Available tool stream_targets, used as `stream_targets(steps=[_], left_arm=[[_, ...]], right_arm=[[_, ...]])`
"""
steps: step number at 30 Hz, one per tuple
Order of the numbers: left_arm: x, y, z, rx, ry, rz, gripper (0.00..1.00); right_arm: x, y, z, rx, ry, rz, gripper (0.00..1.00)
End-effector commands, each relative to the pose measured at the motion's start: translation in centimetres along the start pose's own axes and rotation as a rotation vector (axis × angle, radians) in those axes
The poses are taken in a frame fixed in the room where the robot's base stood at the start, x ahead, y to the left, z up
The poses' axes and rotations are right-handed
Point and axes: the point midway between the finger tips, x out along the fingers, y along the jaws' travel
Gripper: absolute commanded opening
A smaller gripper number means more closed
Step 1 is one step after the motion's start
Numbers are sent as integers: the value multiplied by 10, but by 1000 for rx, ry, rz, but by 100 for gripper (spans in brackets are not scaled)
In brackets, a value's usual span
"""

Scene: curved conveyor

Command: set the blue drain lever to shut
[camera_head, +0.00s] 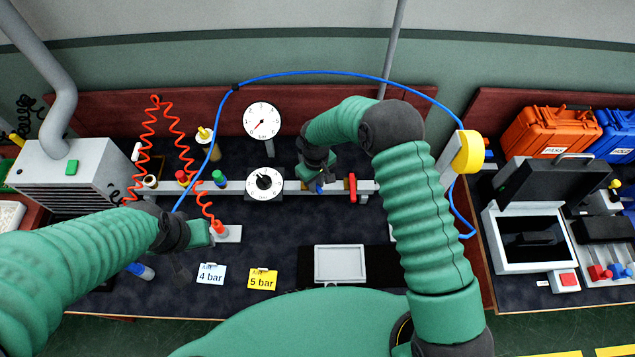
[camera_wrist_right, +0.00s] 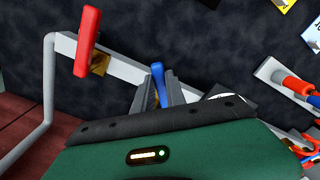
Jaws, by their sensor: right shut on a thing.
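The blue drain lever (camera_wrist_right: 157,75) sits on the grey pipe (camera_wrist_right: 125,68), between the fingers of my right gripper (camera_wrist_right: 157,92). The gripper is shut on it, and its free end sticks out past the fingertips, pointing across the pipe. In the head view the lever (camera_head: 320,188) is a small blue patch below my right gripper (camera_head: 318,180), which hides most of it. My left gripper (camera_head: 208,234) is at the left, beside the red end of the coiled hose (camera_head: 218,228); its jaw opening is not clear.
A red lever (camera_head: 352,187) stands on the same pipe, just right of my right gripper. A dial (camera_head: 264,184) is on its left, and a gauge (camera_head: 262,121) stands behind. A blue hose (camera_head: 330,73) arches over the bench. A grey tray (camera_head: 340,280) lies in front.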

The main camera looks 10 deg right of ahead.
Motion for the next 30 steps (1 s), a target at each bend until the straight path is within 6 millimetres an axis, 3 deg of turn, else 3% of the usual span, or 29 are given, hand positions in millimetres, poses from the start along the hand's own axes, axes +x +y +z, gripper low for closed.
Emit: stream_targets(steps=[18, 30], left_arm=[[28, 0, 7, 0, 0, 0, 38], [32, 0, 8, 0, 0, 0, 38]], right_arm=[[0, -24, -7, 532, 1, 1, 0], [-1, -29, -11, 685, 2, 0, 0]])
